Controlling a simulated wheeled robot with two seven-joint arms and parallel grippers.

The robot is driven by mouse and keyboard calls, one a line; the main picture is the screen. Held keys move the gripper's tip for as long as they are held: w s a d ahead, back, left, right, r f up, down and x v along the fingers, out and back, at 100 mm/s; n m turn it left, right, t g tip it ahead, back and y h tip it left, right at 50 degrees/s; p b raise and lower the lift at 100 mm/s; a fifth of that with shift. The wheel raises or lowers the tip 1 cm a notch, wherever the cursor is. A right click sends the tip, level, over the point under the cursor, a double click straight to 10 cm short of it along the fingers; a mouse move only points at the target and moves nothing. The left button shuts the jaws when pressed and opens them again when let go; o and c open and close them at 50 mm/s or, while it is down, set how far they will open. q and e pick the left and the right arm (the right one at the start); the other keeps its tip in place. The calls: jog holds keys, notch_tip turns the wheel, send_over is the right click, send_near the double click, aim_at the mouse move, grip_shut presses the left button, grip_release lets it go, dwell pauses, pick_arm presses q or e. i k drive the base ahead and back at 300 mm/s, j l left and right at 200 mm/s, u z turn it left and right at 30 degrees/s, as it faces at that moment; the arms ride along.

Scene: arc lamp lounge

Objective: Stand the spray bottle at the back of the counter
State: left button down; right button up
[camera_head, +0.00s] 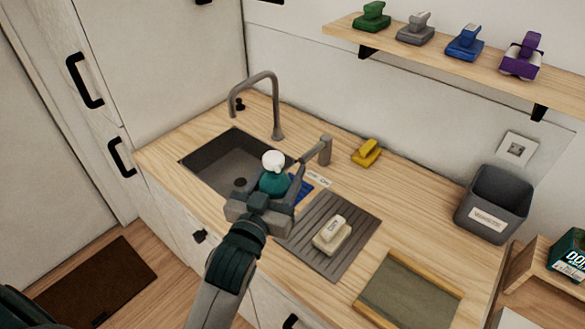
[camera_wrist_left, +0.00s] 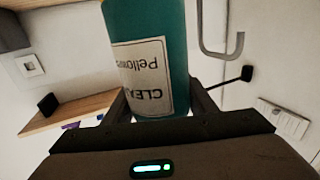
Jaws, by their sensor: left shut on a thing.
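The spray bottle (camera_head: 273,181) is teal with a white top. My left gripper (camera_head: 268,190) is shut on it and holds it upright in the head view, over the right part of the sink. In the left wrist view the bottle (camera_wrist_left: 150,60) stands between the fingers, its pale label upside down and its ends out of frame. The wooden counter (camera_head: 405,200) runs along the wall. Its back strip shows bare wood between the yellow item and the grey bin. My right gripper is not in view.
A tall faucet (camera_head: 277,110) rises behind the sink (camera_head: 210,160). A yellow item (camera_head: 366,152) sits near the wall, a grey bin (camera_head: 492,205) at the right. A cream item (camera_head: 332,235) lies on the ribbed drainer (camera_head: 300,240). A wall shelf (camera_head: 430,50) overhangs the back.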

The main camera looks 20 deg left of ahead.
aim_at(433, 191)
jog(key=z, duration=1.9)
jog(key=k+j, duration=0.95)
jog(key=j, duration=0.25)
